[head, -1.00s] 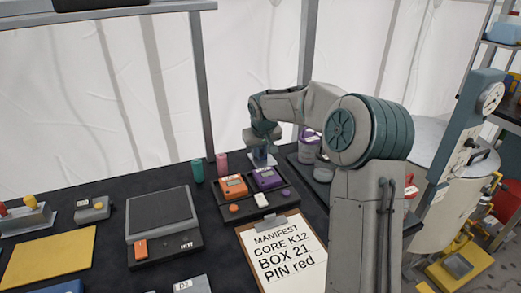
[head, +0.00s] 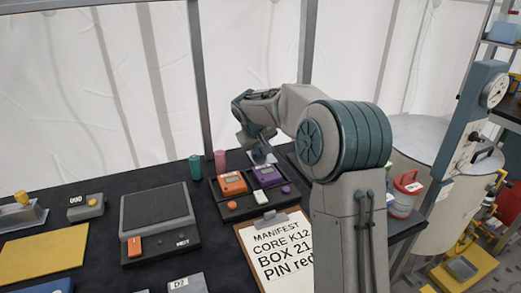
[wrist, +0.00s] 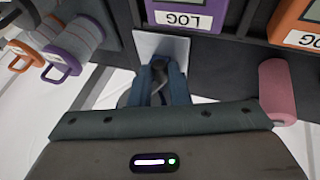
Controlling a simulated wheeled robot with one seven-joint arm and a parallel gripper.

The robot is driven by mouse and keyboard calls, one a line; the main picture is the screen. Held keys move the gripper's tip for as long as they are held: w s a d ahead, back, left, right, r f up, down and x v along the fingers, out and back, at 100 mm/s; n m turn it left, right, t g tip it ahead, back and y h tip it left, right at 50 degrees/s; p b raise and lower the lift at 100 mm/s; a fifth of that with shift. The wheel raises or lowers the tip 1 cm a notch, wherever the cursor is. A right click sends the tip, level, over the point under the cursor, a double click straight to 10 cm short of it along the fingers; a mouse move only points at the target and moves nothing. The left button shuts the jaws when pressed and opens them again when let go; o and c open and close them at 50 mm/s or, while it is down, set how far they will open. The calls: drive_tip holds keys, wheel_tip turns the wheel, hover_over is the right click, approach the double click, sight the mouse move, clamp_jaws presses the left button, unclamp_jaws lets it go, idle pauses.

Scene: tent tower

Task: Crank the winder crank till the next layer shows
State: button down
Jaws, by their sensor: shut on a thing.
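My gripper (wrist: 160,88) is at the back edge of the dark table, behind the purple logger. In the wrist view its fingers are closed on a small dark part (wrist: 159,64), which I take for the winder crank's handle; the fingers hide most of it. A pale square plate (wrist: 160,43) lies just beyond the fingertips, and its edge also shows in the head view (head: 262,157). In the head view my gripper (head: 257,146) points down at this plate, and my arm covers part of the area. I cannot see a layer or any number on the winder.
The purple logger (head: 267,174) and orange logger (head: 232,183) stand close in front. A pink cylinder (head: 220,161) and green cylinder (head: 195,168) stand to the left. The manifest clipboard (head: 275,245) lies nearer. A red-topped container (head: 405,193) is at right, beside my arm.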

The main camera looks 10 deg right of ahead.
drive_tip(key=c, duration=1.4)
unclamp_jaws()
drive_tip(key=shift+o, duration=0.2)
drive_tip(key=v, duration=1.4)
drive_tip(key=shift+p, duration=0.3)
drive_tip(key=shift+d, duration=0.1)
drive_tip(key=s+d+f+m+g+y+p, duration=0.1)
drive_tip(key=s+f+p, duration=0.2)
drive_tip(key=s, duration=1.3)
drive_tip(key=s+d+f+m+g+y+p, duration=0.1)
drive_tip(key=s+d+f+m+y+p, duration=0.1)
drive_tip(key=s, duration=1.5)
drive_tip(key=shift+f+p, duration=0.75)
drive_tip(key=shift+p, duration=0.15)
